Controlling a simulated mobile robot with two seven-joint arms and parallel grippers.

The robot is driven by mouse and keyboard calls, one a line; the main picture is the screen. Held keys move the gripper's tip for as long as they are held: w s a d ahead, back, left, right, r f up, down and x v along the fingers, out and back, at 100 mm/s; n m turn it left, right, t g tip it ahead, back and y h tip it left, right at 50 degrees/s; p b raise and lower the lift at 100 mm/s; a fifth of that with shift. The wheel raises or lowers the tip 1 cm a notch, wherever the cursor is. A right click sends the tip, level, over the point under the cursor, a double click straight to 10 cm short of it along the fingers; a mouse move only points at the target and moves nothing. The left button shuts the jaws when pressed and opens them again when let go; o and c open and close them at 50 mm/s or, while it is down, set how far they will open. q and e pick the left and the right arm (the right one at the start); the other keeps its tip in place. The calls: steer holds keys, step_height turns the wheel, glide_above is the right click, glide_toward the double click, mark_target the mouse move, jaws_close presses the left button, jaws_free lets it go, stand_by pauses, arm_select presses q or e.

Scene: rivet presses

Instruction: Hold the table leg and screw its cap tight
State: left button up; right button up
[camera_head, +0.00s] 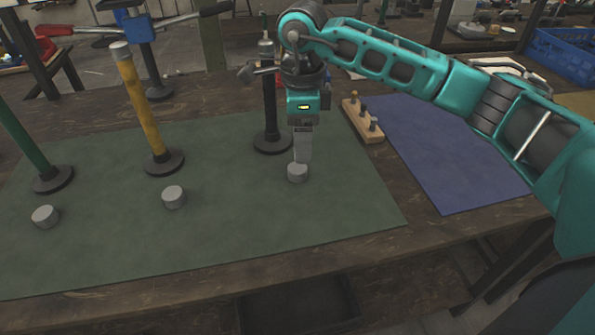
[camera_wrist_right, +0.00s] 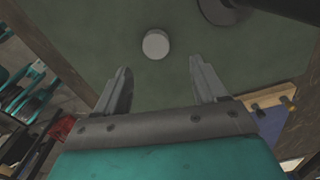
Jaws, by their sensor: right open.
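Three legs stand upright in round dark bases on the green mat: a green one (camera_head: 22,140), a yellow one (camera_head: 142,105) with a grey top end, and a black one (camera_head: 270,110) partly behind my arm. Three grey round caps lie on the mat, a left cap (camera_head: 45,216), a middle cap (camera_head: 174,197) and a right cap (camera_head: 298,174). My right gripper (camera_head: 301,155) points down over the right cap. In the right wrist view the open fingers (camera_wrist_right: 160,70) are empty, and a cap (camera_wrist_right: 155,44) shows just beyond and between their tips. My left gripper is not in view.
A wooden block with several pegs (camera_head: 365,122) stands beside the blue mat (camera_head: 440,150) on the right. The green mat (camera_head: 240,235) is clear in front of the caps. A blue crate (camera_head: 570,55) is at the far right. A red-handled tool (camera_head: 60,31) is at the back left.

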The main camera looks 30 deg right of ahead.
mark_target(299, 167)
steer(key=shift+f, duration=0.7)
steer(key=f, duration=0.5)
steer(key=shift+s+a+f+b, duration=0.1)
steer(key=shift+a+b, duration=0.2)
steer(key=c, duration=1.1)
step_height(299, 167, up, 20)
steer(key=p, duration=0.2)
steer(key=shift+p, duration=0.35)
